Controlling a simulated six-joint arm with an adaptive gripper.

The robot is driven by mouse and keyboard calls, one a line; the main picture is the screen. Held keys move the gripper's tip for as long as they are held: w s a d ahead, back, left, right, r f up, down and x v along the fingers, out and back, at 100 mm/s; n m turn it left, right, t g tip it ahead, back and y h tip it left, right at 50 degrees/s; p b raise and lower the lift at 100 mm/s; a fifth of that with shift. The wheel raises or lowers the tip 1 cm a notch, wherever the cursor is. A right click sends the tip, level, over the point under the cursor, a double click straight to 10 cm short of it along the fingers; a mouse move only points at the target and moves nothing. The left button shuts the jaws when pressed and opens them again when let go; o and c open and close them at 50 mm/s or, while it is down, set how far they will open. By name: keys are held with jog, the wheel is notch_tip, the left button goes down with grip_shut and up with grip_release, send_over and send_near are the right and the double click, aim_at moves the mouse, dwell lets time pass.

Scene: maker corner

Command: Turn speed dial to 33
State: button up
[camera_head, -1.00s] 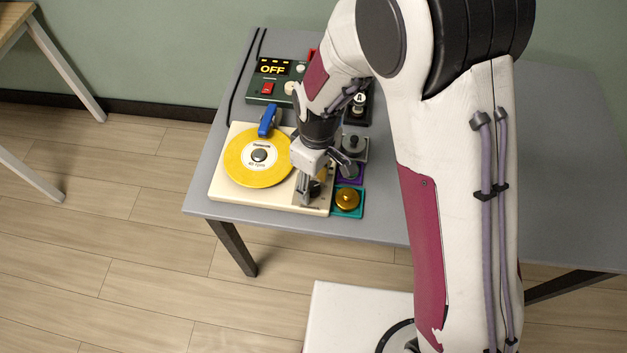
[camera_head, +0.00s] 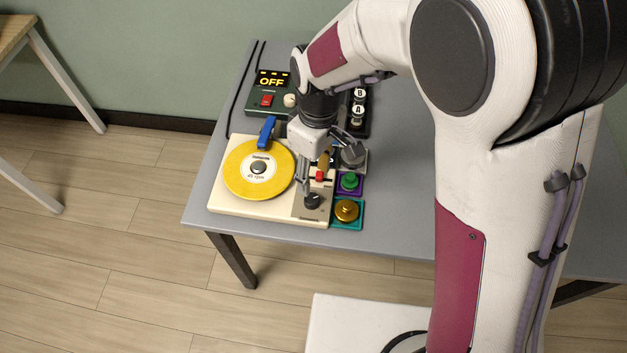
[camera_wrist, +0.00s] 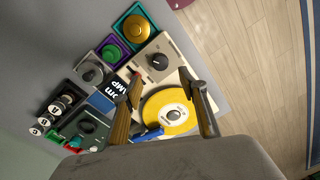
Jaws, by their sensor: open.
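The speed dial is a round black knob (camera_head: 312,200) on a grey plate at the front right corner of the cream record player (camera_head: 232,205). A yellow record (camera_head: 240,178) lies on the platter. In the wrist view the dial (camera_wrist: 158,62) shows beyond and between the fingertips. Its pointer setting is too small to read. My gripper (camera_head: 328,168) is open and empty, above the player's right side and behind the dial in the head view. The wrist view also shows my gripper (camera_wrist: 160,79) with both fingers spread apart. The fingers appear clear of the dial.
A blue tonearm piece (camera_head: 267,132) stands at the player's back. Right of it are a green button (camera_head: 349,181), a gold knob (camera_head: 346,210) and a grey knob (camera_head: 352,155). A dark box showing OFF (camera_head: 271,82) stands behind. The table's right side is bare.

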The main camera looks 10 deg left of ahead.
jog(key=shift+r, duration=1.6)
jog(key=s+d+r+m+t, duration=0.2)
jog(key=s+d+r+m, duration=0.2)
jog(key=d, duration=0.4)
jog(key=s+d+r+m+t, duration=0.2)
jog(key=s+d+r+m, duration=0.2)
jog(key=d+r, duration=0.3)
jog(key=s+d+r+m+t, duration=0.2)
jog(key=s+d+r+m, duration=0.2)
jog(key=d, duration=0.4)
jog(key=shift+s+d+r+m, duration=0.35)
jog(key=shift+s+r, duration=0.25)
jog(key=shift+r, duration=0.25)
dwell(2.4)
